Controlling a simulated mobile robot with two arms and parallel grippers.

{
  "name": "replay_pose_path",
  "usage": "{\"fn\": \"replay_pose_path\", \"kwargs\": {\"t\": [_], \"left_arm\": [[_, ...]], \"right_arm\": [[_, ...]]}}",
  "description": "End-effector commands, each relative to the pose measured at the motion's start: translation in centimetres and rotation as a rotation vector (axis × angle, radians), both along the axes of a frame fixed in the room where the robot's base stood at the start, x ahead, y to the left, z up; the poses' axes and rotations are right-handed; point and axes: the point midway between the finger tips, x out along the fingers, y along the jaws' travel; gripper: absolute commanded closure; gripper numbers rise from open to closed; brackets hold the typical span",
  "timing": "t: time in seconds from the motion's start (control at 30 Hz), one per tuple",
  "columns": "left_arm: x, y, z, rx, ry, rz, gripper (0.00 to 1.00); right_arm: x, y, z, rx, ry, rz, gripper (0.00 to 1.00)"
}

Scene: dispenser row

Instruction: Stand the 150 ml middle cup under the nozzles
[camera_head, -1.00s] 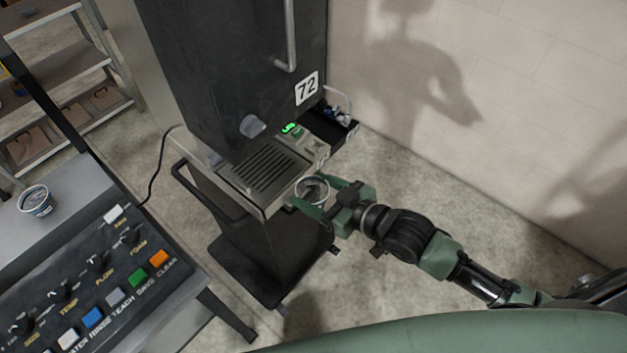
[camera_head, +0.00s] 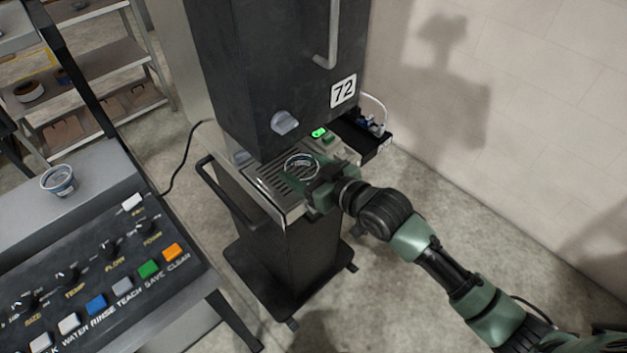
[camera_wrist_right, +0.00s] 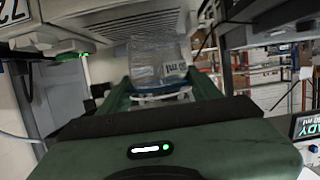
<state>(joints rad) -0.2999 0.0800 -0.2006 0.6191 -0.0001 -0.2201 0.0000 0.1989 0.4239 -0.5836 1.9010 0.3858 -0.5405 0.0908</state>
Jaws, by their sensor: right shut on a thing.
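My right gripper (camera_head: 308,178) is shut on a clear cup (camera_head: 302,164), whose round rim faces up in the head view. In the right wrist view the clear cup (camera_wrist_right: 158,62) sits between my green fingers (camera_wrist_right: 160,92) and shows a partly readable "ml" mark. The cup is over the slotted drip tray (camera_head: 268,186) of the dark dispenser (camera_head: 280,70). I cannot tell whether its base touches the tray. The nozzles cannot be made out in the head view. My left gripper is not in view.
Another small cup (camera_head: 60,181) stands on the grey bench at left, behind the button panel (camera_head: 90,280). An open drawer (camera_head: 368,140) sticks out right of the tray. A green display (camera_head: 319,132) is lit. A cart handle (camera_head: 222,190) is left of the tray.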

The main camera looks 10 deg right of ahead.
Motion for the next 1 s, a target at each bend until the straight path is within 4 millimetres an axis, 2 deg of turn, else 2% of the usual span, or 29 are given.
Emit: {"fn": "replay_pose_path", "kwargs": {"t": [0.03,0.57,0.7,1.0], "left_arm": [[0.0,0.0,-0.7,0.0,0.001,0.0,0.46],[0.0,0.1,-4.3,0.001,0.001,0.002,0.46],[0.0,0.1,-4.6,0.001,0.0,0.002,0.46],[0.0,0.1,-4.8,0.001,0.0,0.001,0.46]], "right_arm": [[0.6,0.4,-0.3,0.002,-0.002,0.001,0.75],[5.5,4.1,-0.6,0.001,-0.001,0.001,0.75],[5.3,3.9,-1.8,0.0,0.0,0.001,0.75],[5.3,3.9,-2.4,0.0,0.0,0.0,0.75]]}}
